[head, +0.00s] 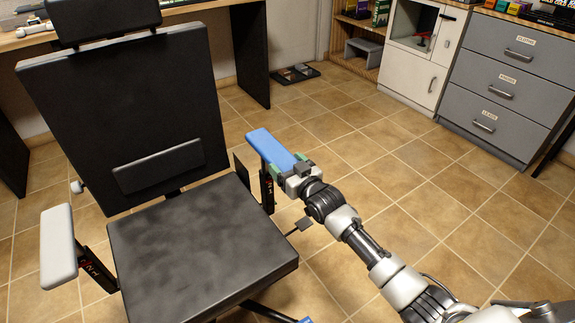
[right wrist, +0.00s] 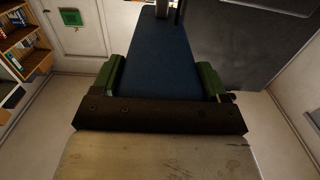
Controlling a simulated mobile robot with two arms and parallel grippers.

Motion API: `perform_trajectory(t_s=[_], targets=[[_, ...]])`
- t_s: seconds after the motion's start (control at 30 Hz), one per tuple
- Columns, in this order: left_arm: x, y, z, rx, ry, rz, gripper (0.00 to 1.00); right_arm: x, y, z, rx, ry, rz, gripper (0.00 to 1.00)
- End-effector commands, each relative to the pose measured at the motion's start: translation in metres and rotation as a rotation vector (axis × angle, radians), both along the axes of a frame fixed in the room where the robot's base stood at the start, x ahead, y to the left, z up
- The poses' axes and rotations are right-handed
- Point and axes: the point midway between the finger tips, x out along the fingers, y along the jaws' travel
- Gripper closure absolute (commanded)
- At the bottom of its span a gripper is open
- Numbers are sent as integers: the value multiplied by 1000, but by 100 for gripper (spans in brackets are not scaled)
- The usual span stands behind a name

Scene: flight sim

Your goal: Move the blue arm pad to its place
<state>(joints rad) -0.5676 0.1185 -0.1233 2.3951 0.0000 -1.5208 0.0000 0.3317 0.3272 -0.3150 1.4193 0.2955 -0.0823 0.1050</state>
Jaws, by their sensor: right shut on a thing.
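The blue arm pad (head: 270,147) is long and flat. It is level over the upright right armrest post (head: 267,188) of the black office chair (head: 196,245); I cannot tell whether pad and post touch. My right gripper (head: 289,171) is shut on the near end of the pad. In the right wrist view, green fingers of the right gripper (right wrist: 160,82) press both sides of the blue arm pad (right wrist: 155,58), which stretches away. A light grey pad (head: 58,246) sits on the chair's left armrest. My left gripper is not in view.
A desk (head: 235,8) stands behind the chair. A grey drawer cabinet (head: 505,85) and a white cabinet (head: 415,82) stand at the back right. A dark tray (head: 296,75) lies on the floor by the desk. The tiled floor right of the chair is clear.

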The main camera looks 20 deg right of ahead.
Motion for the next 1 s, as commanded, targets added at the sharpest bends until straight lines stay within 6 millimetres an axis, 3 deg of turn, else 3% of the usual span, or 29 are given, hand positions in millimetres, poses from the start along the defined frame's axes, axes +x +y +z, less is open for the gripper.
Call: perform_trajectory(t_s=[0.03, 0.17, 0.2, 0.37, 0.7, 1.0], targets=[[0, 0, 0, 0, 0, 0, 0, 2, -1, 9, 8, -19, -1, 68], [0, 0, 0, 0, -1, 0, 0, 2, -1, 10, 9, -19, -1, 68], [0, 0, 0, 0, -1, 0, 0, 2, -1, 10, 9, -19, -1, 23], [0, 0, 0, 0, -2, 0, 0, 2, -1, 7, 5, -13, -1, 0], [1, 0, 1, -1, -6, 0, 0, -7, -2, 4, 3, -7, 0, 0], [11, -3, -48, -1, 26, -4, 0, -58, -15, 5, 2, -6, -1, 0]])
